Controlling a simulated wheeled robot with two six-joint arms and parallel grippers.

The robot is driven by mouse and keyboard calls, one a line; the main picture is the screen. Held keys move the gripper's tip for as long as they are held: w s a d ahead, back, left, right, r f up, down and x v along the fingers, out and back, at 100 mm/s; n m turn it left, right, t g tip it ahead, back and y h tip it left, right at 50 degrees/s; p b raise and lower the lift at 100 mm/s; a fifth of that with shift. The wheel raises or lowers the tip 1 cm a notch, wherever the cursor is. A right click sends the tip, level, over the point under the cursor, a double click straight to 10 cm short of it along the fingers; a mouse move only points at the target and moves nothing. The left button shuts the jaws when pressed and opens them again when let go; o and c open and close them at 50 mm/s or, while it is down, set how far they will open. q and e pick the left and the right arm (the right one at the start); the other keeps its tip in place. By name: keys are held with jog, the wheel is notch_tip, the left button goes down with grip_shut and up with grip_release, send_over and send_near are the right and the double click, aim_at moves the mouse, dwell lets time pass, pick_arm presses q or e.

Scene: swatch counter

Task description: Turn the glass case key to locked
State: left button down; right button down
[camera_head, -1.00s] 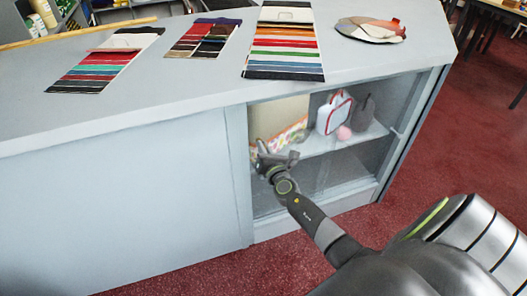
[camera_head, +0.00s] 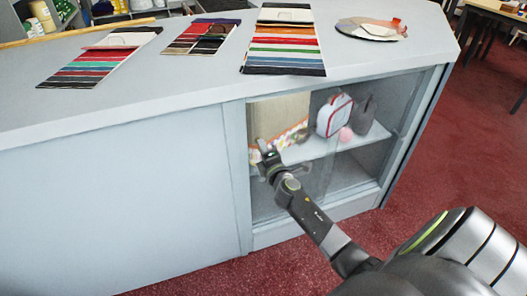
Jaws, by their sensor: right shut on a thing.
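The glass case (camera_head: 322,175) is built into the front of the grey counter, with sliding glass panes and a shelf inside. My right gripper (camera_head: 266,152) is at the left part of the glass front, near the case's left post. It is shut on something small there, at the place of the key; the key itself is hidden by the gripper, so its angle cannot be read. My left gripper is not in view.
A white and red bag (camera_head: 334,115), a dark bag (camera_head: 363,115) and a pink ball (camera_head: 346,134) stand on the shelf behind the glass. Swatch cards (camera_head: 284,42) lie on the countertop (camera_head: 200,75). Red carpet (camera_head: 440,150) is clear at right.

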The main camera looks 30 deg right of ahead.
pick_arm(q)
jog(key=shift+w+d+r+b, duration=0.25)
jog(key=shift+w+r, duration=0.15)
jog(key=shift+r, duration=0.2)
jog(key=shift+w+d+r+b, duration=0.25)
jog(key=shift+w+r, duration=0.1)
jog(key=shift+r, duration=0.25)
pick_arm(e)
jog(key=shift+f+m, duration=0.1)
jog(key=shift+m, duration=1.1)
jog(key=c, duration=1.6)
grip_release()
jog(key=shift+s, duration=0.1)
